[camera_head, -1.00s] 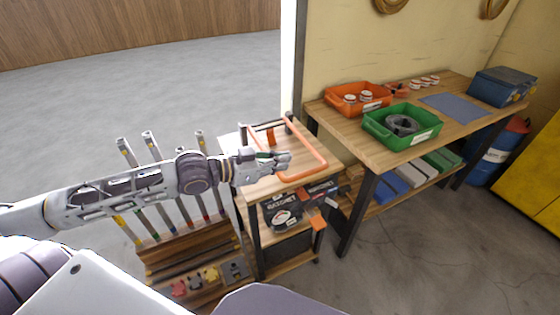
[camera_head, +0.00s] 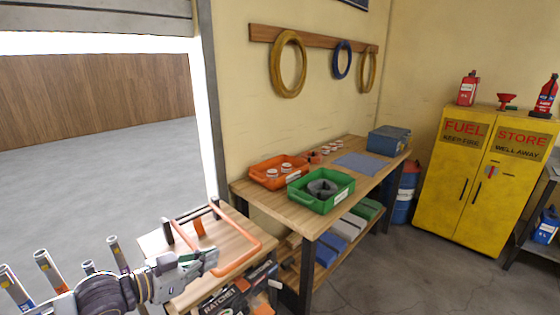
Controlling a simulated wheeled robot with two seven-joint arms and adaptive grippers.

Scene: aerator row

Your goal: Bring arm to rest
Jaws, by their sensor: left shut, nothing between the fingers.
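My left arm comes in from the bottom left, and my left gripper (camera_head: 208,262) is shut and empty. In the picture it overlaps the near part of the small wooden cart top (camera_head: 185,240), beside the orange tubular handle (camera_head: 243,262). I cannot tell whether the gripper touches the cart. My right gripper is out of view.
Upright tools (camera_head: 48,268) stand in a rack left of the cart. A workbench (camera_head: 262,200) holds an orange bin (camera_head: 264,180), a green bin (camera_head: 322,203) and a blue box (camera_head: 388,140). A yellow fuel cabinet (camera_head: 470,200) stands at right. The floor beyond the doorway is clear.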

